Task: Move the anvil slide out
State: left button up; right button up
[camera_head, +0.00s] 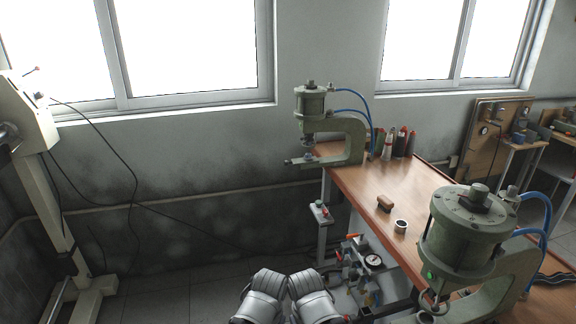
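Two green pneumatic presses stand at the wooden workbench (365,180). The far press (352,137) has a round cylinder over a small light anvil piece (308,157), which sits on a short bar (292,162) jutting left past the bench end. The near press (465,235) is large at the lower right; a ring-shaped part (426,317) under its ram is cut by the lower edge. I cannot tell how far either anvil slide is out. Two grey-white links of my arms show at the bottom centre, well short of both presses. Neither gripper's fingers show.
A brown block (385,203) and a metal ring (401,226) lie on the bench, with several bottles (390,145) behind. A gauge and valve unit (362,264) stands below the bench's left edge. A white stand (62,215) with cables is at left. Floor between is clear.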

aim_at(304, 161)
jog(key=i+j, duration=0.35)
jog(key=i, duration=0.2)
jog(key=i+j+z, duration=0.1)
jog(key=i+j, duration=0.2)
jog(key=i, duration=0.25)
jog(key=i+j, duration=0.75)
jog(key=i, duration=0.3)
jog(key=z, duration=0.05)
